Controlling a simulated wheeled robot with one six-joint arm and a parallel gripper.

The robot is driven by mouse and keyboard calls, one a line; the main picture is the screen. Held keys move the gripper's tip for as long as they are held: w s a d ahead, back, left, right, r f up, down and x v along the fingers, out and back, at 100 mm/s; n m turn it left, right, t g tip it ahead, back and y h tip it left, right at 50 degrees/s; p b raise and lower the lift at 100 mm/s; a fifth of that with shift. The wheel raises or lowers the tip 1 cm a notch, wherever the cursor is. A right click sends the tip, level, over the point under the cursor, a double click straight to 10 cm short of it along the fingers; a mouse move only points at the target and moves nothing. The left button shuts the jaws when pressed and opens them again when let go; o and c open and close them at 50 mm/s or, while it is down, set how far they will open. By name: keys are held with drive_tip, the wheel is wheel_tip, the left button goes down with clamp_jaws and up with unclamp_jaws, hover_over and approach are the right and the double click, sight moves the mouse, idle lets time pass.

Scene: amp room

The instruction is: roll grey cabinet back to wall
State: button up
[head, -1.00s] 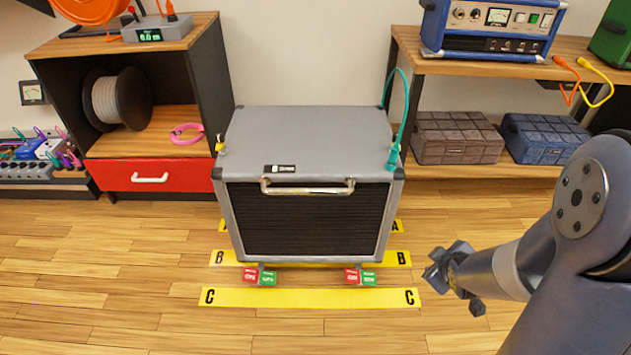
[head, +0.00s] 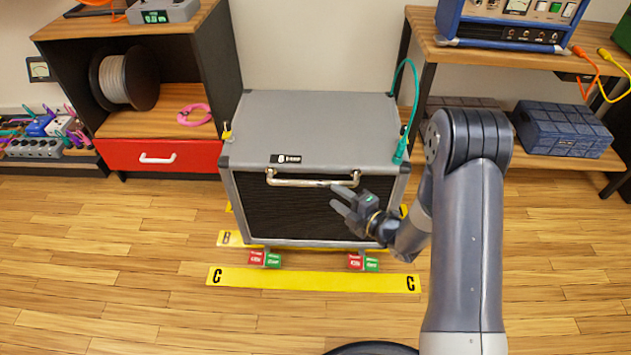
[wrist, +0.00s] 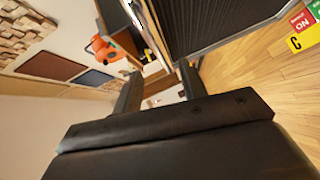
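The grey cabinet (head: 310,125) stands upright near the wall, with a dark grille front and a silver bar handle (head: 280,181) at its upper front. Its front bottom edge is by the yellow B strip (head: 232,239), behind the yellow C strip (head: 310,280). Red and green tabs (head: 264,259) show at its front feet. My gripper (head: 336,197) is in front of the grille, just below the handle's right end; I cannot tell whether it touches. In the wrist view my gripper (wrist: 158,88) has its fingers apart with nothing between them, and the cabinet (wrist: 215,22) is above right.
A shelf unit with a red drawer (head: 160,156) stands close on the left. A wooden bench (head: 425,42) with a blue amplifier (head: 510,22) is on the right. A teal cable (head: 415,90) hangs at the cabinet's right side. The floor in front is clear.

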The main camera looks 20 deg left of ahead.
sight(317, 184)
drive_tip(key=b+x, duration=0.1)
drive_tip(key=x, duration=0.7)
drive_tip(key=shift+w+a, duration=0.2)
drive_tip(key=shift+a, duration=0.15)
drive_tip(key=shift+c, duration=0.4)
clamp_jaws()
idle(0.6)
